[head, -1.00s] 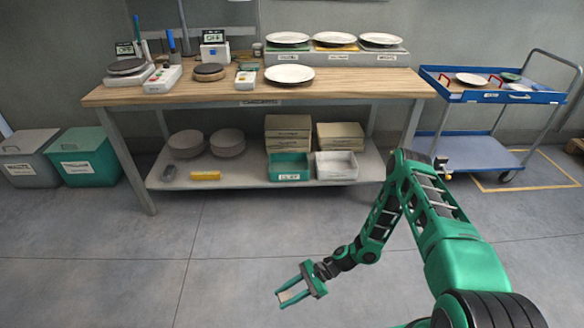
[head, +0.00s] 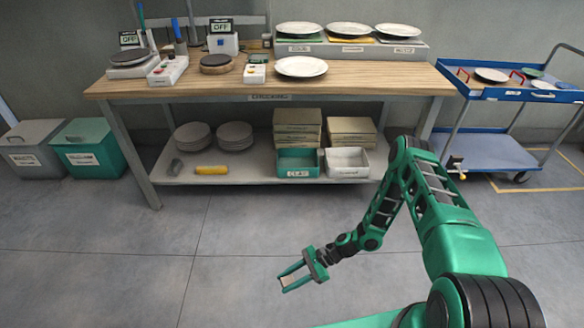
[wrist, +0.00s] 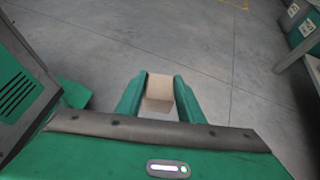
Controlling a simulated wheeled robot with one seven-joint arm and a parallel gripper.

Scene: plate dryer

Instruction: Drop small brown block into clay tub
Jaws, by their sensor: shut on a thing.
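My gripper (head: 286,283) is held out low over the bare floor in front of the bench. It is shut on a small light-brown block (wrist: 159,90), which sits between the two green fingers in the wrist view. In the head view only a small strip of the block shows between the fingers. The clay tub (head: 298,173) is a small green open box with a label reading CLAY. It stands on the bench's lower shelf, well beyond my gripper. Its inside is only partly visible.
A white tub (head: 347,172) stands directly right of the clay tub, with stacked boxes (head: 297,128) behind. The bench top (head: 370,82) overhangs the lower shelf (head: 250,174). Lidded bins (head: 88,150) stand at left, a blue cart (head: 490,150) at right. The floor ahead is clear.

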